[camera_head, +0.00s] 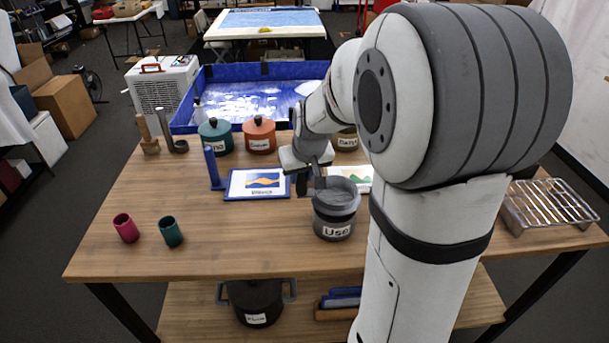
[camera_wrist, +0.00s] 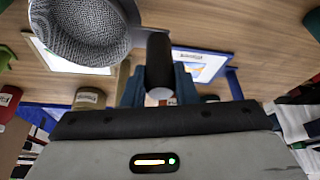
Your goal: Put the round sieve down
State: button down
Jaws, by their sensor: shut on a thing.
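The round sieve (camera_head: 337,192) has a grey mesh bowl and a dark handle. In the head view its bowl is at the mouth of a dark grey pot (camera_head: 333,228) with a white label that seems to read "Used". I cannot tell whether it touches the pot's rim. My gripper (camera_head: 308,180) is shut on the sieve's handle, to the left of the bowl. In the wrist view the mesh bowl (camera_wrist: 85,30) fills the upper left, and the black handle (camera_wrist: 158,62) sits between my gripper's blue-grey fingers (camera_wrist: 158,85).
A blue-framed picture card (camera_head: 256,184) lies left of the pot. Teal (camera_head: 215,136) and orange (camera_head: 259,136) lidded pots stand behind. A wire rack (camera_head: 546,205) is at the right. The wooden table (camera_head: 240,245) is clear at its front middle.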

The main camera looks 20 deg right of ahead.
jog(key=shift+w+f, duration=0.1)
jog(key=shift+f, duration=0.45)
jog(key=shift+f, duration=0.1)
jog(key=shift+f+b, duration=0.35)
jog(key=shift+b, duration=0.2)
jog(key=shift+f, duration=0.15)
jog(key=c, duration=1.1)
grip_release()
jog(key=shift+c, duration=0.2)
